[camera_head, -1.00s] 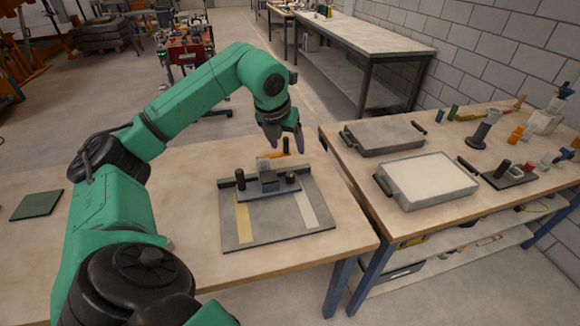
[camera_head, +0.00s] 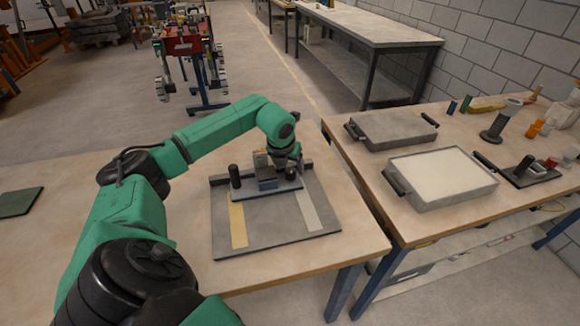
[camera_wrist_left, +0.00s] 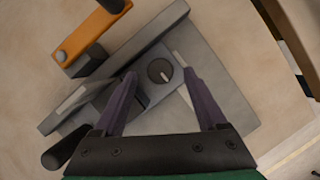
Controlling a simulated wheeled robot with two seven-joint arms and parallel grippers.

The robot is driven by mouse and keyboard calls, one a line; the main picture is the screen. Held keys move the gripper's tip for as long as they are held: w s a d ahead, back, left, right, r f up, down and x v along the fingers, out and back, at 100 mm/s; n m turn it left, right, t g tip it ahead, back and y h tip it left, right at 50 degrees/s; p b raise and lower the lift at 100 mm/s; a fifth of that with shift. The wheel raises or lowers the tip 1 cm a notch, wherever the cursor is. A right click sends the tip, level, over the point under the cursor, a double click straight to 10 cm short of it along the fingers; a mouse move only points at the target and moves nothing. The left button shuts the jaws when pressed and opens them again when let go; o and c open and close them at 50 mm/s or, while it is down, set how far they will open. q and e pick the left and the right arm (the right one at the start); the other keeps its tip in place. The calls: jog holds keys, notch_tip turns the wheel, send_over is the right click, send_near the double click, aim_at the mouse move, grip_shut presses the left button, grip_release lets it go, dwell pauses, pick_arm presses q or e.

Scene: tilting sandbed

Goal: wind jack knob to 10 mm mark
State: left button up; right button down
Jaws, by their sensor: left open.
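A grey tilting fixture with a flat base plate (camera_head: 270,232) lies on the wooden table, with a yellow strip (camera_head: 238,224) and a pale strip (camera_head: 307,210) on it. A dark round knob (camera_wrist_left: 160,71) with a white pointer line shows in the left wrist view. My left gripper (camera_head: 288,172) is open over the fixture's right rear. In the wrist view its fingertips lie either side of the knob; I cannot tell whether they touch it. The gripper hides the knob in the head view. No 10 mm mark is legible. My right gripper is out of view.
A black upright post (camera_head: 235,177) stands at the fixture's left, beside a grey block (camera_head: 267,178). An orange piece (camera_wrist_left: 85,38) with a black handle lies behind it. A second table at right holds a lidded grey tray (camera_head: 392,130) and a tray of pale sand (camera_head: 440,175).

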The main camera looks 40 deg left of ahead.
pick_arm(q)
jog(key=shift+x, duration=0.95)
grip_shut()
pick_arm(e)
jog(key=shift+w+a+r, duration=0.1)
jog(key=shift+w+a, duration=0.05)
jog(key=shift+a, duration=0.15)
